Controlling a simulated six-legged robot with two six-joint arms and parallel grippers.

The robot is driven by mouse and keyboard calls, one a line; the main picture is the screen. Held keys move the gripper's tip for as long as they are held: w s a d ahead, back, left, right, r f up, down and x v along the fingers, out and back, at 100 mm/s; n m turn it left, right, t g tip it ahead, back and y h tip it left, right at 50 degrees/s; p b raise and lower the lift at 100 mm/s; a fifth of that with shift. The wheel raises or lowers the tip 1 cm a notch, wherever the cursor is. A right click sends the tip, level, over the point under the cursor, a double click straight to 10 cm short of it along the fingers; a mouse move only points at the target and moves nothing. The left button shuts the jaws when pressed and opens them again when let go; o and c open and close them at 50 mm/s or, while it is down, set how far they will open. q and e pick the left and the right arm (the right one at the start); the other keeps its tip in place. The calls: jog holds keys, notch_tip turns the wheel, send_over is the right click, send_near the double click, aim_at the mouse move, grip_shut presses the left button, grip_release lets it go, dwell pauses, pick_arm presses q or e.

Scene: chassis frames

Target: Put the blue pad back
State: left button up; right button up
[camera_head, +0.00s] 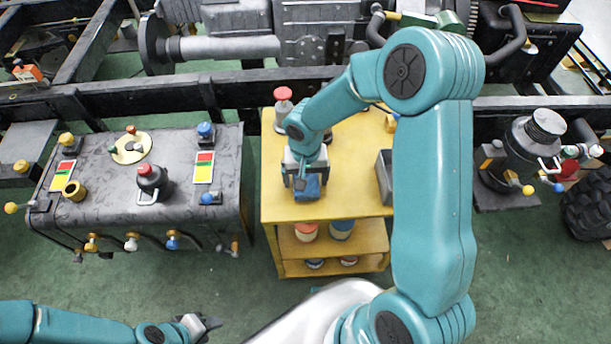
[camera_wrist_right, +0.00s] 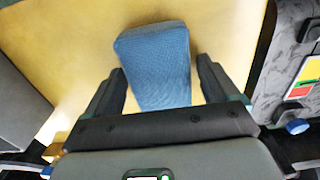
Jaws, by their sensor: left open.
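The blue pad (camera_head: 308,188) is a small block on the yellow cart top (camera_head: 350,158), near its left side. In the right wrist view the pad (camera_wrist_right: 158,70) lies between the two dark fingers of my right gripper (camera_wrist_right: 160,72), with a gap at its right side; the left finger is close to its edge. My right gripper (camera_head: 304,184) points down over the pad, its fingers apart. Whether the pad's underside touches the cart top is hidden. My left gripper (camera_head: 207,326) is open and empty at the lower left, low over the green floor.
A grey tank (camera_head: 110,195) with valves and coloured labels stands left of the cart. A red-capped bottle (camera_head: 283,105) and a grey box (camera_head: 385,178) are on the cart top. A black chassis rail (camera_head: 170,95) runs behind.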

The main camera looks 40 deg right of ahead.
aim_at(306, 177)
jog(key=shift+o, duration=0.3)
jog(key=shift+r, duration=0.1)
jog(key=shift+r+p, duration=0.3)
jog(key=shift+r, duration=0.05)
notch_tip(306, 177, up, 12)
jog(key=p, duration=0.1)
jog(key=shift+f, duration=0.25)
jog(key=shift+s, duration=0.1)
